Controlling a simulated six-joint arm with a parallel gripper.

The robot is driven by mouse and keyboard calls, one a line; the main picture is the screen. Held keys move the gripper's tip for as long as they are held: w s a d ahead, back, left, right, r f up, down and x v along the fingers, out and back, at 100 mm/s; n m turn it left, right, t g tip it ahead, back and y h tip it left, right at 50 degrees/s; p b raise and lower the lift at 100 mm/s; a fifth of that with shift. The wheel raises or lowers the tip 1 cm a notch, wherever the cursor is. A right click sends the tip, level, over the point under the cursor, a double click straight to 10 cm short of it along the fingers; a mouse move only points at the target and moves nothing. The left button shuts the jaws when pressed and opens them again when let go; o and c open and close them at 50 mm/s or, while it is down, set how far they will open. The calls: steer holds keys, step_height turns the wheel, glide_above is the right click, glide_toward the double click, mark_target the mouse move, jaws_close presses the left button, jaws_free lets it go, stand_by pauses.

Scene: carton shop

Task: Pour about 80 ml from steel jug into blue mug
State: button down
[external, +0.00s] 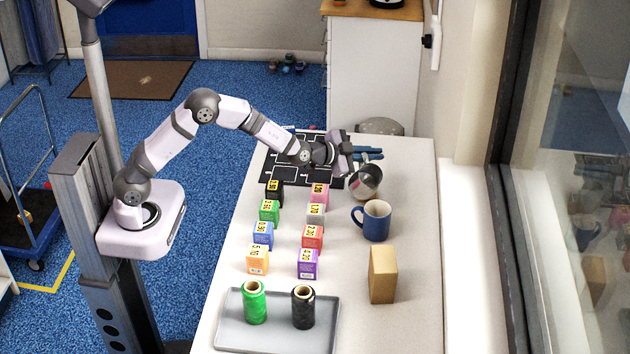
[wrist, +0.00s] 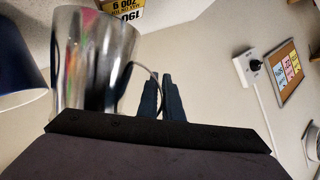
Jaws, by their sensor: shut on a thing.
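The steel jug (external: 366,184) is held off the table and tilted, just behind and above the blue mug (external: 377,222). The mug stands upright on the table with its handle to the left. My gripper (external: 372,154) is shut on the jug's handle, on the jug's far side. In the wrist view the shiny jug (wrist: 95,62) is left of my fingers (wrist: 165,98), and its thin handle runs to them. Part of the blue mug (wrist: 18,68) shows at the left edge there. I cannot see a stream or the level in the mug.
A tan box (external: 383,274) stands in front of the mug. Two rows of small coloured cartons (external: 312,236) are to its left. A grey tray (external: 272,338) holds a green spool (external: 255,302) and a black spool (external: 303,307). A black marked mat (external: 287,174) lies behind the cartons.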

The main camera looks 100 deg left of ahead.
steer(key=shift+s+a+f+n+h+b, duration=0.15)
steer(key=shift+a+f+n+b, duration=0.2)
steer(key=shift+b, duration=0.6)
steer(key=shift+s+a+n+h+b, duration=0.15)
steer(key=shift+a+b, duration=0.25)
steer(key=shift+b, duration=0.5)
steer(key=b, duration=0.3)
steer(key=shift+a, duration=0.3)
steer(key=shift+s+a+n+h+b, duration=0.1)
steer(key=shift+a+n+h+b, duration=0.2)
steer(key=shift+b, duration=0.9)
steer(key=p, duration=0.4)
steer(key=shift+s+a+r+n, duration=0.1)
steer(key=shift+s+a+n, duration=0.05)
steer(key=shift+a+n, duration=0.15)
steer(key=shift+s+f+h+p, duration=0.1)
steer(key=shift+f+h+p, duration=0.15)
steer(key=shift+p, duration=0.9)
